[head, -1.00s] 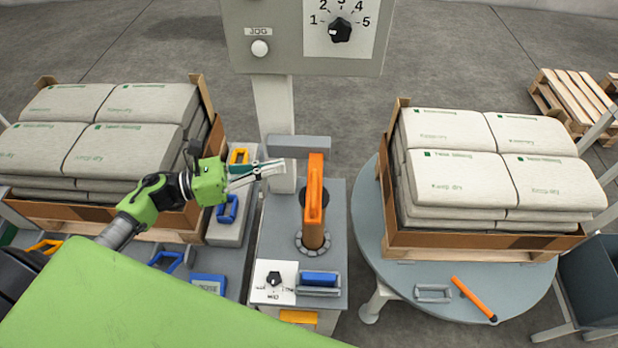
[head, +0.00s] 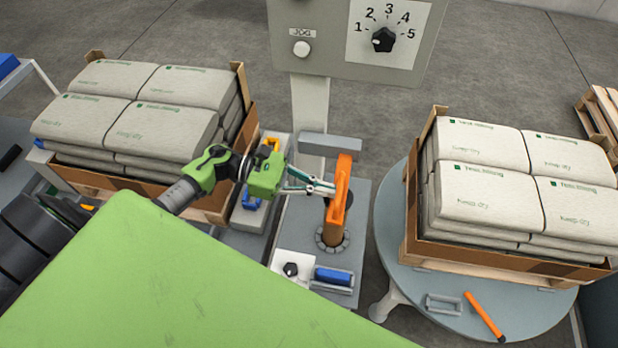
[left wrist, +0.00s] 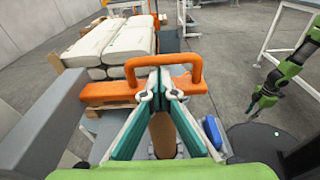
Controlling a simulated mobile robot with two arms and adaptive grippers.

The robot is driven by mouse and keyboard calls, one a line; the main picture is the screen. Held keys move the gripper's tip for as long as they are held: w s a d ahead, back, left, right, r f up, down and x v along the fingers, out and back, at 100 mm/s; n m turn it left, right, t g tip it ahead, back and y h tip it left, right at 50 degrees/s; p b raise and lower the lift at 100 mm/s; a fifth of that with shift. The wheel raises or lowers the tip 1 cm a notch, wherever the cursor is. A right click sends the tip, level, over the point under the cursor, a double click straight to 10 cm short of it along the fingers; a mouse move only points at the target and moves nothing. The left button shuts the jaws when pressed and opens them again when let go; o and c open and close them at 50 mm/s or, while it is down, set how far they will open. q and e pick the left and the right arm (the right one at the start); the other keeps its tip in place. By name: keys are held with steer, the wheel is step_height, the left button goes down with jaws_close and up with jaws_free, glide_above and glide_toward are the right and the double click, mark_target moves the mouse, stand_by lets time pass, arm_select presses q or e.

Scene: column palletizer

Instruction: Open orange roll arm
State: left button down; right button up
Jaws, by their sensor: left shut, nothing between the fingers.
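The orange roll arm (head: 336,213) stands upright on a round flange on the grey machine top, with a loop handle at its upper end. In the left wrist view the handle (left wrist: 163,60) arches just beyond my fingertips, above an orange crossbar (left wrist: 100,91). My left gripper (head: 330,188) is shut and empty, its tips right at the handle's left side; whether they touch it I cannot tell. My left fingertips (left wrist: 160,88) hide part of the bar. My right gripper (left wrist: 262,101) seems to hang at the right of the left wrist view, too small to read.
Bag stacks on pallets stand at left (head: 140,110) and on the round table (head: 385,245) at right. A control panel (head: 335,60) rises behind the roll arm. A blue handle (head: 333,276) and a knob (head: 290,269) sit in front of it. An orange stick (head: 484,317) lies on the round table.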

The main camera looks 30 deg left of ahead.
arm_select(q)
steer(key=shift+w+d, duration=0.1)
steer(key=shift+d, duration=0.35)
arm_select(e)
steer(key=shift+r, duration=0.15)
